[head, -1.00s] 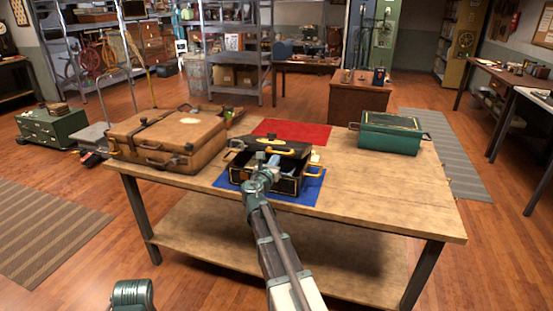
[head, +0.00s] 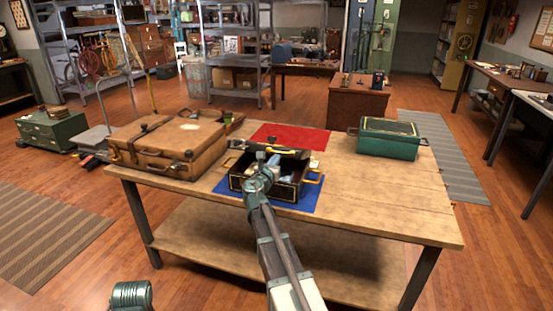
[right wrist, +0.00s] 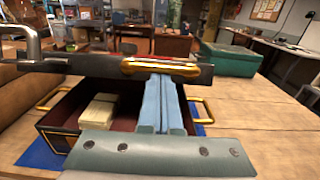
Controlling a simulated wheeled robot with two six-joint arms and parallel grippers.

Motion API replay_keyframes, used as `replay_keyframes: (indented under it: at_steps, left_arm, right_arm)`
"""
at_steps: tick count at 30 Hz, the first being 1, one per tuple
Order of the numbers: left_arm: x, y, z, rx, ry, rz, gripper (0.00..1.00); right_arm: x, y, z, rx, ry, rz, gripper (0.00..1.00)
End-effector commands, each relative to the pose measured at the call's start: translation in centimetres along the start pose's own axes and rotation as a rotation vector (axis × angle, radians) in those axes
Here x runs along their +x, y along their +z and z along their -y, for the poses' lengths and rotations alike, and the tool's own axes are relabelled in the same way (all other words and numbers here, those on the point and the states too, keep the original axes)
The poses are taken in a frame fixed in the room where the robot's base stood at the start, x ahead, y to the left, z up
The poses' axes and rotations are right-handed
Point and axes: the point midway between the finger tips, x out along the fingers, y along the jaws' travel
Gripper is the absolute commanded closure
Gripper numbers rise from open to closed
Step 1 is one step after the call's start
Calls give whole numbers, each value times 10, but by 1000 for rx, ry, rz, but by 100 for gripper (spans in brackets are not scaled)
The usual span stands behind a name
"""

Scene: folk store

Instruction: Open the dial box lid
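The dial box (head: 291,190) is black with gold trim and stands on a blue mat (head: 302,205) near the table's front edge. Its lid (head: 247,146) is raised well off the box, leaving the front open, with pale contents showing inside. In the right wrist view the lid (right wrist: 60,65) is seen edge-on, with its gold handle (right wrist: 160,69). My right gripper (right wrist: 166,82) has its blue fingers close together, reaching over the box, with the tips at the underside of the lid by the handle. The tips are partly hidden.
A brown suitcase (head: 165,148) stands left of the box on the wooden table (head: 385,200). A green box (head: 388,144) stands at the right. A red mat (head: 290,136) lies behind. The tabletop at right front is clear.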

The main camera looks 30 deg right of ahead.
Motion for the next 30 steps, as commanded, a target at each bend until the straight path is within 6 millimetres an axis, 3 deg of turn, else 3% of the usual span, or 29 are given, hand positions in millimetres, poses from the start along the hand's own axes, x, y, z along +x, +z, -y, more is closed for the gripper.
replay_keyframes:
  at_steps: [10, 23, 30]
  left_arm:
    - [-22, 1, 2, 0, 0, 0, 56]
    - [-23, 1, 2, 0, 0, 0, 56]
    - [-34, 2, 3, 0, 0, 0, 56]
  right_arm:
    - [9, 22, 0, 0, 0, 0, 100]
    - [11, 23, 0, 0, 0, 0, 100]
    - [17, 34, 0, 0, -1, 0, 100]
